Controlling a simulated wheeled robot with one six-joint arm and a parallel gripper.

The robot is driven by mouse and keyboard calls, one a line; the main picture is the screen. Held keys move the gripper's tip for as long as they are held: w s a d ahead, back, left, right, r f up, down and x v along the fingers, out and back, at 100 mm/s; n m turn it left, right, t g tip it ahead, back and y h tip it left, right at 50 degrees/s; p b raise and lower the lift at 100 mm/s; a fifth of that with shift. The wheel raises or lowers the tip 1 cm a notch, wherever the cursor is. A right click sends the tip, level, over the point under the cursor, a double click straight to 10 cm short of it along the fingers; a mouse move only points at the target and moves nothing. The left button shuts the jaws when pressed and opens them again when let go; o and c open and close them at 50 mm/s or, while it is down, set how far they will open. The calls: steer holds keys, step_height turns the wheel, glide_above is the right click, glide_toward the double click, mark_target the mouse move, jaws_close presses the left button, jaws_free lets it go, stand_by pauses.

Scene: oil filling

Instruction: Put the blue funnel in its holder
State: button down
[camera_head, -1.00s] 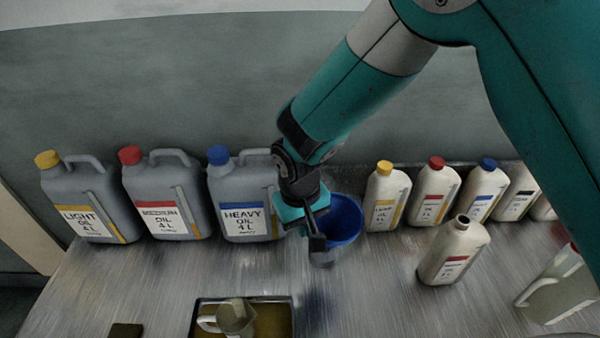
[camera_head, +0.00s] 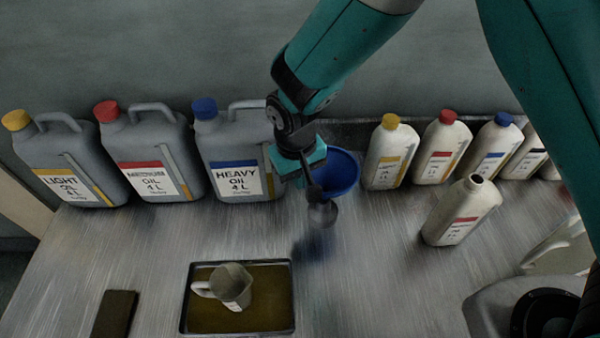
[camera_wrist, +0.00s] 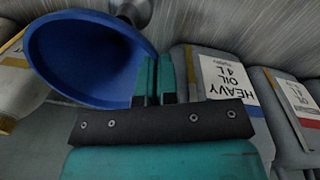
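The blue funnel (camera_head: 342,170) has a wide blue cone and a grey spout pointing down in the head view. It is held above the metal table, with a dark shadow below it. My gripper (camera_head: 312,192) is at the funnel's left side, its fingers pinched close together at the rim. In the wrist view the funnel (camera_wrist: 85,65) opens toward the camera, left of my gripper (camera_wrist: 154,80); the exact grip point is partly hidden behind the fingers. I cannot make out the holder in either view.
Grey oil jugs, including the heavy oil jug (camera_head: 238,150), stand at back left. Several cream bottles, one yellow-capped (camera_head: 388,155), stand at back right. An uncapped bottle (camera_head: 460,212) stands nearer. A tray (camera_head: 186,300) with a measuring jug (camera_head: 235,285) and dark block (camera_head: 115,315) lie in front.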

steer(key=shift+s+a+f, duration=0.1)
steer(key=shift+f, duration=0.1)
stand_by(0.7)
steer(key=shift+f, duration=0.2)
steer(key=shift+f+b, duration=0.65)
steer(key=shift+b, duration=0.05)
steer(key=shift+f, duration=0.1)
steer(key=shift+f+b, duration=0.55)
steer(key=shift+f, duration=0.2)
steer(key=c, duration=1.3)
jaws_free()
steer(key=shift+r, duration=0.1)
